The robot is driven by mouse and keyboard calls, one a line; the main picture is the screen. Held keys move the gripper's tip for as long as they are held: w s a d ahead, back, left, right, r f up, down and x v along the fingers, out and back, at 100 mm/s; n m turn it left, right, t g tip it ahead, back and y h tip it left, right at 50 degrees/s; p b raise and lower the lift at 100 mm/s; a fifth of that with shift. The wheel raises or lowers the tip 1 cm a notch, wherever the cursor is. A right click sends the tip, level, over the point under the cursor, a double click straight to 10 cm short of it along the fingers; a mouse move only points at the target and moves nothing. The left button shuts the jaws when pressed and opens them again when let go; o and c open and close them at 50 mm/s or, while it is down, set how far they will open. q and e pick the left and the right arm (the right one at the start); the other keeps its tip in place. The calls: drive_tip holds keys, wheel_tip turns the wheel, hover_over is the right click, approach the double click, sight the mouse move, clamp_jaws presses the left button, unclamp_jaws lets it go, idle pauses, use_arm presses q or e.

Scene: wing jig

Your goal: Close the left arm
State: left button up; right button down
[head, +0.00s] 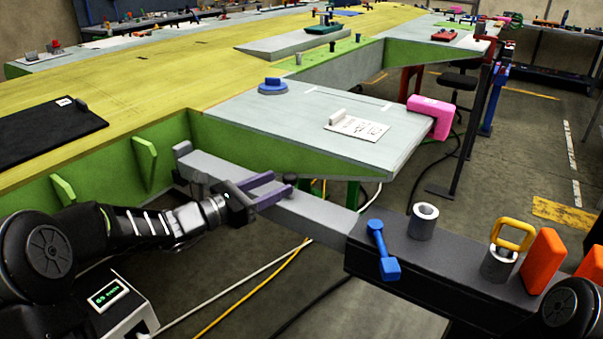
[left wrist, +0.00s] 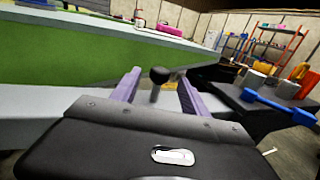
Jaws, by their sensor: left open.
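A long grey beam (head: 315,215) runs beside the wing jig's green edge to a dark block at the right; I cannot tell for sure that it is the task's left arm. It also shows in the left wrist view (left wrist: 35,101). My left gripper (head: 281,184) is open over this beam, its purple fingers pointing right. In the left wrist view, a black ball knob on a short grey post (left wrist: 158,76) stands between the two open fingers (left wrist: 160,82). I see no finger touching it. In the head view the knob is mostly hidden by the gripper. My right gripper is out of view.
The dark block (head: 440,262) carries a blue lever (head: 381,248), a grey cylinder (head: 423,221), a yellow loop (head: 513,234) and orange pieces (head: 540,260). The grey wing panel (head: 300,118) with its green edge stands close behind the gripper. Cables lie on the floor.

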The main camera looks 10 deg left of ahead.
use_arm(q)
drive_tip(key=p, duration=0.1)
hover_over(300, 193)
idle(0.4)
drive_tip(key=shift+c, duration=0.5)
clamp_jaws()
idle(0.9)
